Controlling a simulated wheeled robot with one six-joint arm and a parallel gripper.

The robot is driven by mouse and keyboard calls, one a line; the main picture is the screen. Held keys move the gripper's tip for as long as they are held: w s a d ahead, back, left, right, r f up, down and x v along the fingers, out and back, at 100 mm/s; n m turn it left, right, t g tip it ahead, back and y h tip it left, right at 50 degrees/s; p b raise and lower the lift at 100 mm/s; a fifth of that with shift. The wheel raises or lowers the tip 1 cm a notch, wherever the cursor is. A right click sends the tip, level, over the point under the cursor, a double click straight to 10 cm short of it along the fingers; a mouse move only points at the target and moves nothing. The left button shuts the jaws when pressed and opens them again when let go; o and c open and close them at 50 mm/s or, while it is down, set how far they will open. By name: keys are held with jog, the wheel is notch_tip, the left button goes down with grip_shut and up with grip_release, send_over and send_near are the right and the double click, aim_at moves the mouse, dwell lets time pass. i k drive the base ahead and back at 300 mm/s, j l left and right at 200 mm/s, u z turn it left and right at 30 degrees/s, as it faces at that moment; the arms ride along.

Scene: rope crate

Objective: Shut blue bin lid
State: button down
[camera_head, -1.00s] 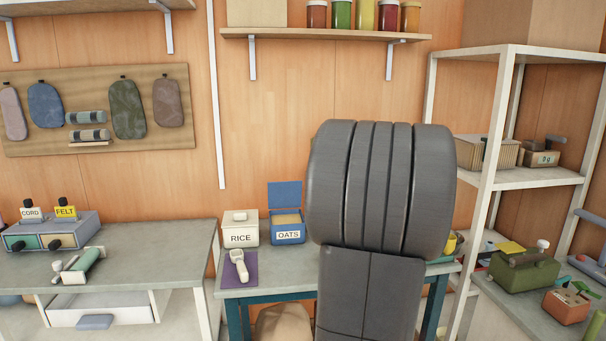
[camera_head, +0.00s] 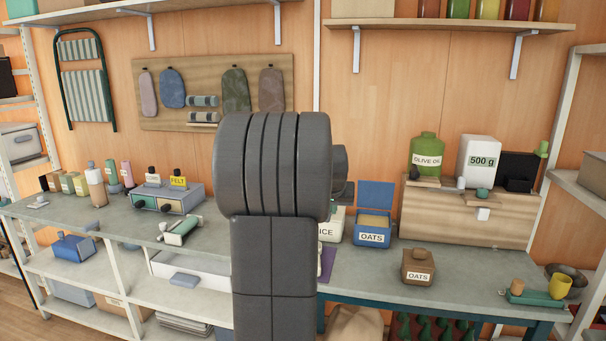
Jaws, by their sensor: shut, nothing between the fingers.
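The blue bin (camera_head: 372,238), labelled OATS, stands on the workbench right of my arm. Its blue lid (camera_head: 376,195) is open and stands upright at the back edge. Pale contents show in its open top. My arm rises in front of the bench, left of the bin. My gripper's fingers do not show; my own arm links hide that area.
A white RICE bin (camera_head: 328,226) stands just left of the blue bin, partly hidden by my arm. A brown OATS container (camera_head: 418,266) stands at front right. A wooden box (camera_head: 462,214) stands behind.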

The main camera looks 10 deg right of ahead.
aim_at(376, 194)
jog(key=u, duration=0.95)
jog(key=l+u, duration=0.1)
jog(key=u, duration=0.85)
jog(key=l+u, duration=0.15)
jog(key=u, duration=0.8)
jog(key=l+u, duration=0.1)
jog(key=u, duration=0.9)
jog(key=k+l+u, duration=0.1)
jog(key=u, duration=0.25)
jog(key=k+u, duration=0.1)
jog(key=u, duration=0.2)
jog(key=k+l+u, duration=0.1)
jog(key=u, duration=0.25)
jog(key=k+l+z, duration=0.1)
jog(key=k, duration=0.5)
jog(key=z, duration=0.6)
jog(key=k+l+z, duration=0.1)
jog(key=z, duration=0.55)
jog(key=l+z, duration=0.1)
jog(key=z, duration=0.5)
jog(key=l+z, duration=0.1)
jog(key=z, duration=0.5)
jog(key=l+z, duration=0.1)
jog(key=z, duration=0.5)
jog(key=l+z, duration=0.1)
jog(key=z, duration=0.55)
jog(key=l+z, duration=0.1)
jog(key=z, duration=1.1)
jog(key=i, duration=0.05)
